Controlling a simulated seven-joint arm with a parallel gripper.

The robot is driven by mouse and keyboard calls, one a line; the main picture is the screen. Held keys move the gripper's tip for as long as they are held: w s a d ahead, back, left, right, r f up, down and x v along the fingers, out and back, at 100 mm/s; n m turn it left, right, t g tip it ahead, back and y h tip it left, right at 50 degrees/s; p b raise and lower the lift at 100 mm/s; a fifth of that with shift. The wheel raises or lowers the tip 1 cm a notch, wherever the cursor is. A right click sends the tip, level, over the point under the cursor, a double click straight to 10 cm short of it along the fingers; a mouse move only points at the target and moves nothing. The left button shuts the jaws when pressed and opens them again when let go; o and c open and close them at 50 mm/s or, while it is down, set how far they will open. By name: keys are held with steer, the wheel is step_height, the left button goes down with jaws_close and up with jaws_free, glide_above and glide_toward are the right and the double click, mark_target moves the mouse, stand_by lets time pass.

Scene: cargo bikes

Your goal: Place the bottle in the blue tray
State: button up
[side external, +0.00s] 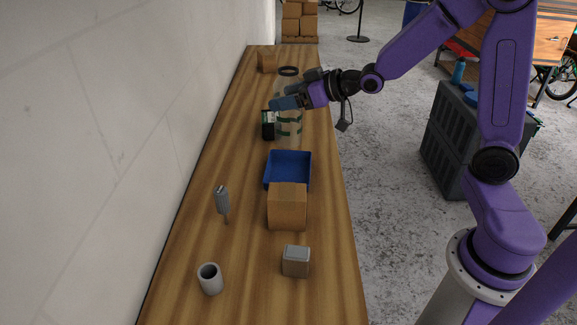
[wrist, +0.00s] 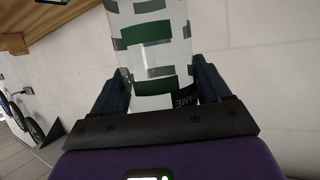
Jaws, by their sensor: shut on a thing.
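The cardboard box (side external: 287,207) stands directly in front of the tray. A black item (side external: 268,125) is close left of the bottle. A grey-handled tool (side external: 222,199), a grey cup (side external: 210,279) and a small grey-topped box (side external: 296,261) are nearer. A wall borders the table's left.

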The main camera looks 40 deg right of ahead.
mark_target(288, 134)
steer(key=shift+f, duration=5.15)
steer(key=o, duration=1)
